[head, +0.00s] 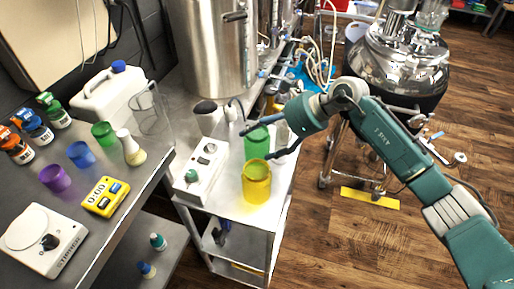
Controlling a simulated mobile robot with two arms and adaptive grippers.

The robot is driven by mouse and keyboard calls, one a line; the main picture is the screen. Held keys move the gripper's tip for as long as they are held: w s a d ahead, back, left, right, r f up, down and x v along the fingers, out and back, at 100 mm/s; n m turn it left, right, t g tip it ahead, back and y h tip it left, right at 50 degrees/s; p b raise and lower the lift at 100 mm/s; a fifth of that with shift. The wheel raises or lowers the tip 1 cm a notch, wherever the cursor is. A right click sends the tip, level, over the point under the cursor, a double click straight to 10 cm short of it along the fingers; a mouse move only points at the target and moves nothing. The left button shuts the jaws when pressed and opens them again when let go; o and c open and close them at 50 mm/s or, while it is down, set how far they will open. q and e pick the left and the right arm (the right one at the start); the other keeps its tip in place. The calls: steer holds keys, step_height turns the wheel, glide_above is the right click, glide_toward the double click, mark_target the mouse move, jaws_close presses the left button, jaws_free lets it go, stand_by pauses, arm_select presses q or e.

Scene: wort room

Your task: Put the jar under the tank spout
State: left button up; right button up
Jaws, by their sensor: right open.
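A green see-through jar (257,147) stands on the steel cart top, partly hidden by my right gripper. A yellow jar (256,184) stands just in front of it. My right gripper (256,145) is open at the green jar, one finger on each side of it in the picture; I cannot tell whether they touch. A tall steel tank (212,50) stands at the back. Blue-handled valves (266,74) show at its right; I cannot tell which is the spout. My left gripper is not in view.
A white instrument (202,170) stands left of the jars on the cart (228,208). The left bench holds coloured cups, a yellow timer (105,197), a scale (42,240), bottles and a white jug (110,95). A shiny vessel (400,55) stands back right. The wooden floor is clear at lower right.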

steer(key=c, duration=1.6)
steer(key=shift+r, duration=0.2)
steer(key=shift+c, duration=0.9)
